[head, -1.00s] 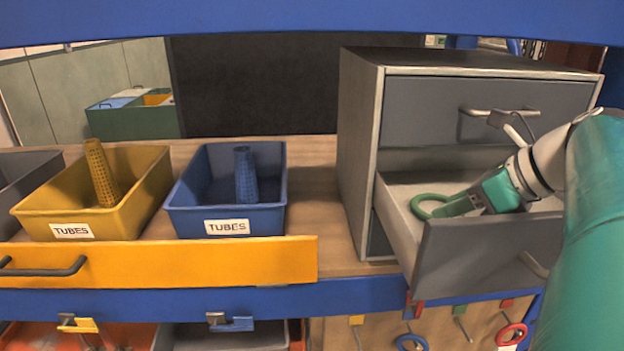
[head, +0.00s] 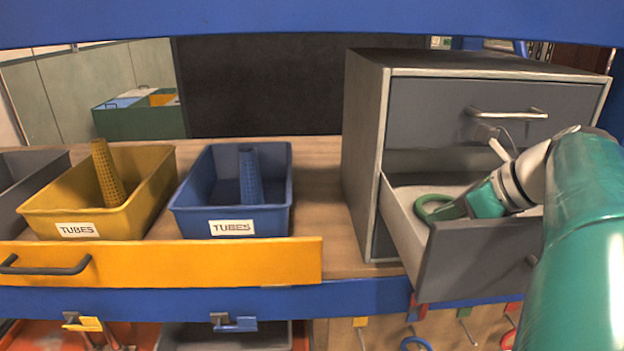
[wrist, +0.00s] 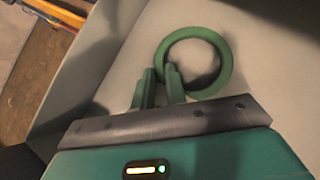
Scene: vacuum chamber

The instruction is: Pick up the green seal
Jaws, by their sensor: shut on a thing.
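The green seal (wrist: 227,70) is a ring in the pulled-out grey drawer (head: 470,260) of the cabinet at the right. It also shows in the head view (head: 420,206), partly covered by my gripper. My gripper (head: 450,209) reaches down into the drawer from the right. In the wrist view its two green fingers (wrist: 160,86) are at the ring's near left edge, shut on the seal. The fingers hide part of that edge. The ring looks flat and close to the drawer's pale floor; I cannot tell whether it touches it.
The drawer's front and side walls stand around my gripper. A closed drawer (head: 500,105) with a handle is just above. A yellow tray (head: 140,210) and a blue tray (head: 235,218), each with a tube, stand left on the bench. An orange drawer front (head: 190,262) lies before them.

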